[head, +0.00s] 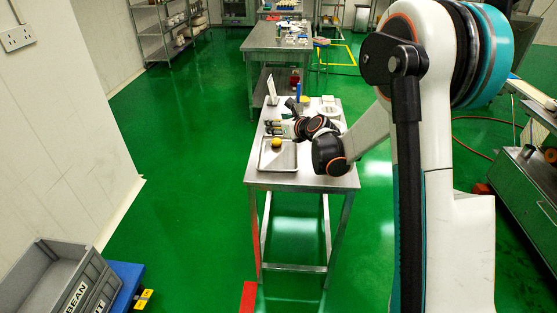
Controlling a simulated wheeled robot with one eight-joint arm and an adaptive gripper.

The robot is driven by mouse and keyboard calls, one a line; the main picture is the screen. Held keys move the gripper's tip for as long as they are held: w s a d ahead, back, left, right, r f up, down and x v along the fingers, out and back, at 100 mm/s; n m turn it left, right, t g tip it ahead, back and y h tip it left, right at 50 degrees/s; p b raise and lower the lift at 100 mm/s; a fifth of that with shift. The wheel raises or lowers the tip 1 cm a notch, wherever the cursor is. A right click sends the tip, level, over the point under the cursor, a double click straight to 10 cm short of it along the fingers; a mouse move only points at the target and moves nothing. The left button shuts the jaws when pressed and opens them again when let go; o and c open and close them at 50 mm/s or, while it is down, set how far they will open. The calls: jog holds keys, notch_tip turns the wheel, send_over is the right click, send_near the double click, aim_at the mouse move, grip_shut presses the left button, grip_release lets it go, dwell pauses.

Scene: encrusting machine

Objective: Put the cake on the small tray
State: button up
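A small yellow-orange round thing, seemingly the cake (277,143), is at the back part of the small metal tray (264,165) in the head view. The tray lies flat near the front of the steel table. It is too small to tell whether the cake rests on the tray or is a little above it. My gripper (272,128) reaches in from the right, just behind the cake, pointing left over the table. Its fingers are tiny and dark here, so I cannot tell whether they are open or touch the cake.
A white upright panel (271,87), a yellow item (303,99) and a pale round item (329,110) stand farther back on the table. A second steel table (262,38) is behind. Grey crates (45,285) sit at lower left. Machinery (525,175) is on the right. Green floor is free left of the table.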

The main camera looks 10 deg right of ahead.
aim_at(279, 163)
notch_tip(279, 163, down, 14)
jog(key=b, duration=0.5)
jog(key=shift+f, duration=0.1)
jog(key=o, duration=1.1)
